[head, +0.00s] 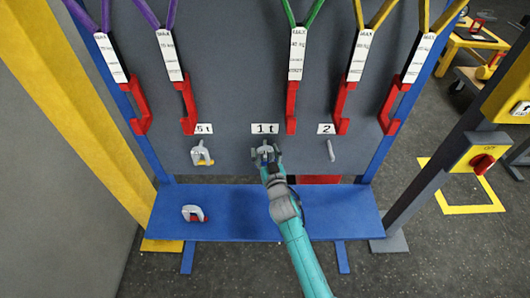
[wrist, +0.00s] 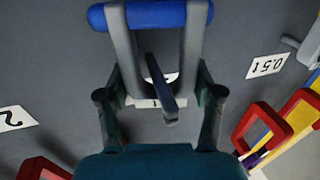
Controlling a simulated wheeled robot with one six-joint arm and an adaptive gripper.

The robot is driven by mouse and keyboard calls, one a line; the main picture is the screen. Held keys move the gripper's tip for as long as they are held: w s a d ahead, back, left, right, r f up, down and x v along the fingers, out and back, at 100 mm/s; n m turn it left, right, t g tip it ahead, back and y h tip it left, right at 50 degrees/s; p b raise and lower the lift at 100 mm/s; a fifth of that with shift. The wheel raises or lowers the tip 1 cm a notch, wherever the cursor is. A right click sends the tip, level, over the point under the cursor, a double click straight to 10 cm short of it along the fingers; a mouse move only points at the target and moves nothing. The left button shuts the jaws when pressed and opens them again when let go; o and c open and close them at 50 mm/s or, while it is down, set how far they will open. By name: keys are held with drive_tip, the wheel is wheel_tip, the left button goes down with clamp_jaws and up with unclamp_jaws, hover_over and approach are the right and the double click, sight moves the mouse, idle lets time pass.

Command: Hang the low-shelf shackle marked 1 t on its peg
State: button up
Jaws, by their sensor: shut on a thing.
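My gripper (head: 268,165) is at the grey panel, just below the "1 t" label (head: 264,128). In the wrist view, my gripper (wrist: 162,98) is shut on a grey shackle (wrist: 194,48) with a blue pin (wrist: 155,15). The peg (wrist: 158,85) below the 1 t label shows between the shackle's two legs. I cannot tell whether the peg passes through the shackle. The label behind it is partly hidden. Another shackle, with a red pin (head: 193,214), lies on the left of the blue low shelf (head: 250,212).
A pale shackle with an orange-yellow pin (head: 201,154) hangs on the left peg under ".5 t". The peg under "2" (head: 330,151) is bare. Red hooks (head: 291,108) on coloured slings hang above. Blue posts flank the panel. The shelf's middle and right are clear.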

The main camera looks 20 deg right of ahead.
drive_tip(key=shift+r, duration=0.1)
drive_tip(key=o, duration=1.6)
drive_tip(key=shift+s, duration=0.2)
drive_tip(key=s, duration=1.1)
drive_tip(key=shift+s+a, duration=0.3)
drive_tip(key=shift+a, duration=0.05)
drive_tip(key=shift+s, duration=0.1)
